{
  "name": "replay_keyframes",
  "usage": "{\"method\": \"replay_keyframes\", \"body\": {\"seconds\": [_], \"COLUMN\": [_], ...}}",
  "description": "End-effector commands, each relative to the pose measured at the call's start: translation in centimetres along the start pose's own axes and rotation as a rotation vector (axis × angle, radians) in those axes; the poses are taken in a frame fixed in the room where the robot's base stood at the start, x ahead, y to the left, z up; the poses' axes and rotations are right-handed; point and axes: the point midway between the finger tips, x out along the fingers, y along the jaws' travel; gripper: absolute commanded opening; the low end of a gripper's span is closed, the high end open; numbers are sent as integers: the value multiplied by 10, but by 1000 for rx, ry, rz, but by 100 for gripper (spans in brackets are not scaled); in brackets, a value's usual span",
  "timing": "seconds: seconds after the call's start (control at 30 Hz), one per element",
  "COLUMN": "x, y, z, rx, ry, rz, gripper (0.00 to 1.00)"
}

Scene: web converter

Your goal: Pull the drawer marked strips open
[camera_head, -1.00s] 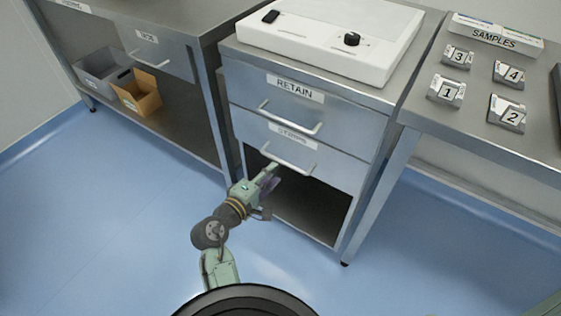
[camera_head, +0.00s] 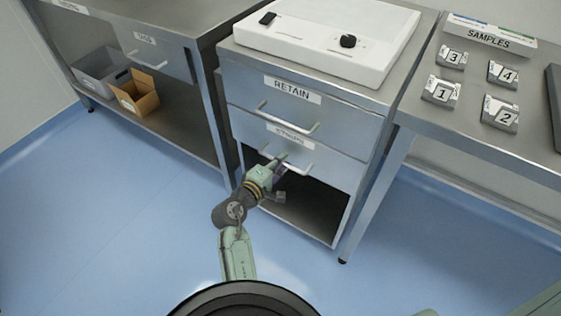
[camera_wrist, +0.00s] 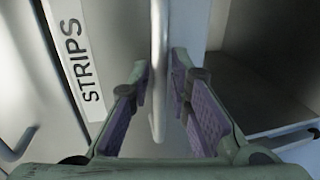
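The strips drawer (camera_head: 325,160) is the lower drawer of the middle cabinet, under the drawer marked RETAIN. Its front looks flush with the cabinet. The STRIPS label (camera_wrist: 80,58) reads clearly in the wrist view, left of the drawer's bar handle (camera_wrist: 159,60). The handle also shows in the head view (camera_head: 301,170), partly hidden by my gripper. My gripper (camera_head: 282,160) is at the handle. In the wrist view my gripper (camera_wrist: 163,75) is open, its purple-padded fingers on either side of the bar, with gaps showing between pads and bar.
The RETAIN drawer (camera_head: 345,125) and its handle (camera_head: 287,117) are just above. An open compartment (camera_head: 305,215) lies below the strips drawer. A bench with numbered blocks (camera_head: 441,91) stands at right, and a bench with a cardboard box (camera_head: 136,97) at left. The floor in front is clear.

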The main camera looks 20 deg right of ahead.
Motion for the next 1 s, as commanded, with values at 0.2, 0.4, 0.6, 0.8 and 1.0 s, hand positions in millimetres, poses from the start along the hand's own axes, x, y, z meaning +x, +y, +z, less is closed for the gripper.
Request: {"method": "replay_keyframes", "body": {"seconds": [0.2, 0.4, 0.6, 0.8, 1.0], "x": [0, 0, 0, 0, 0], "y": [0, 0, 0, 0, 0], "z": [0, 0, 0, 0, -1], "rx": [0, 0, 0, 0, -1], "ry": [0, 0, 0, 0, 0], "rz": [0, 0, -1, -1, -1], "gripper": [1, 0, 0, 0, 0]}}
